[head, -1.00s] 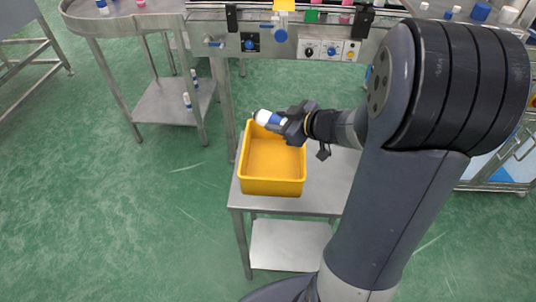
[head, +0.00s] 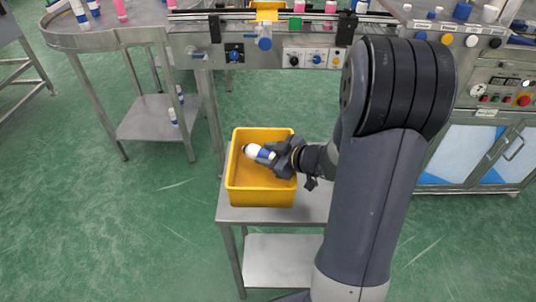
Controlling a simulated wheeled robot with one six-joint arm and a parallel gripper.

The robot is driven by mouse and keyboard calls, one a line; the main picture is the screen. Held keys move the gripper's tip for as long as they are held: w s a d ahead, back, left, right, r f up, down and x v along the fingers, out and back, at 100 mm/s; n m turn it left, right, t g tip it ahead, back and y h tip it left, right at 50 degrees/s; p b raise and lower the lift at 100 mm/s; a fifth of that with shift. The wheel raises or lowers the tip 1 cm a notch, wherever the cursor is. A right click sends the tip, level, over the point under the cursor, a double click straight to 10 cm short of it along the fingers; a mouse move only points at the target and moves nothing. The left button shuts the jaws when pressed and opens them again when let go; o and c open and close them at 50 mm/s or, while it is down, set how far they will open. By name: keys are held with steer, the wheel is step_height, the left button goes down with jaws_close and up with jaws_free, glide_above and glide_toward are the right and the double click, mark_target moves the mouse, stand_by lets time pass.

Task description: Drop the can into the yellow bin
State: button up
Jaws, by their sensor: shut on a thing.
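The yellow bin (head: 261,199) stands on a small steel table and looks empty inside where I can see it. My gripper (head: 272,157) is shut on the can (head: 257,151), a white can with a blue band. The can lies tilted, nearly on its side, its free end pointing to the upper left. In the picture the can and gripper are over the bin's opening, toward its back half. How high they are above the bin floor I cannot tell. The gripper hides part of the can and the bin's right rim.
The small steel table (head: 310,205) has bare room right of the bin. A conveyor with knobs (head: 265,44) runs behind. A round steel table (head: 110,37) with cans is at the upper left. A control cabinet (head: 500,90) stands at the right.

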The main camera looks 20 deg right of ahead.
steer(key=shift+s+f+b, duration=0.15)
steer(key=shift+f+b, duration=0.25)
steer(key=shift+f, duration=0.3)
steer(key=o, duration=1)
steer(key=shift+s+f, duration=0.1)
steer(key=shift+f, duration=0.05)
steer(key=shift+c, duration=0.2)
steer(key=shift+r, duration=0.35)
steer(key=r+p+v, duration=0.1)
steer(key=p+v, duration=0.2)
steer(key=v, duration=0.9)
steer(key=shift+w+p, duration=0.25)
steer(key=shift+p, duration=0.05)
